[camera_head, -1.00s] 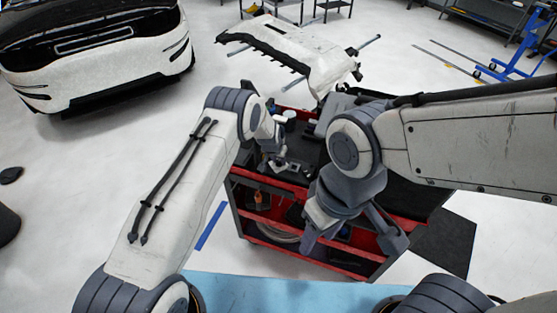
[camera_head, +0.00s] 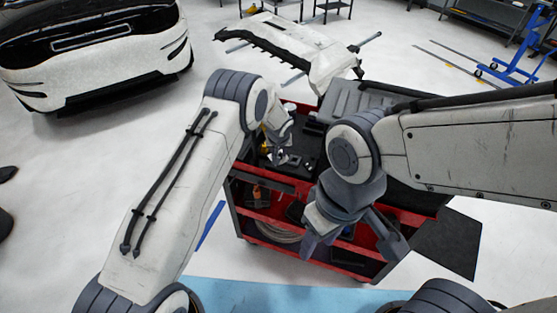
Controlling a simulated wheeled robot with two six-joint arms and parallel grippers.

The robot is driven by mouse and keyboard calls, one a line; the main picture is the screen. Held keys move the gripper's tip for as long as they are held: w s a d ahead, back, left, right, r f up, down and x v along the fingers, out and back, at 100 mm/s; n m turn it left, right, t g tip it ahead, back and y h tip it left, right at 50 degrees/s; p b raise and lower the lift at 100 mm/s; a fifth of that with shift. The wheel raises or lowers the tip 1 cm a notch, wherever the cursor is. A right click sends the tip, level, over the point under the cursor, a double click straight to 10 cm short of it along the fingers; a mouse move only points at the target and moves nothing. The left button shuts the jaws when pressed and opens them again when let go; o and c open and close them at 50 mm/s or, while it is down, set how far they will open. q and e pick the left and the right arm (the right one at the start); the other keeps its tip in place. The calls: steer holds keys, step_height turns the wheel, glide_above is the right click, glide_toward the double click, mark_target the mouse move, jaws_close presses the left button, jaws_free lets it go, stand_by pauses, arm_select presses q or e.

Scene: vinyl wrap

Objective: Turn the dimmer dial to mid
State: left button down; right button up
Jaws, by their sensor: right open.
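I cannot make out the dimmer dial; the things on the cart top are small and partly hidden by my arms. The red and black tool cart (camera_head: 262,228) stands in the middle, with its top partly covered. My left gripper (camera_head: 278,160) is over the left part of the cart top, among small dark and pale items; its fingers are too small to read. My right gripper (camera_head: 348,250) points down in front of the cart's near side, with its two fingers spread and nothing between them.
A grey case (camera_head: 355,100) lies at the cart's back. A white bumper (camera_head: 300,45) rests on a stand behind. A white car (camera_head: 95,50) stands at the back left. A blue mat (camera_head: 250,291) lies in front. Open floor (camera_head: 80,170) is at the left.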

arm_select(q)
steer(key=n+b, duration=0.1)
steer(key=b, duration=0.2)
steer(key=n+y+b, duration=0.1)
steer(key=n+b, duration=0.1)
steer(key=b, duration=0.1)
steer(key=n+b, duration=0.1)
steer(key=b, duration=0.3)
steer(key=shift+d+f+n+g+y, duration=0.2)
steer(key=shift+f+n+g+y, duration=0.1)
steer(key=shift+f+n+y, duration=0.1)
steer(key=shift+r+n+g+y+b, duration=0.2)
steer(key=shift+n+b, duration=0.5)
steer(key=shift+r+n+g+y+b, duration=0.15)
steer(key=shift+n+g+y+b, duration=0.05)
steer(key=shift+n+b, duration=0.5)
steer(key=c, duration=0.9)
jaws_free()
steer(key=shift+o, duration=0.2)
steer(key=shift+r, duration=0.1)
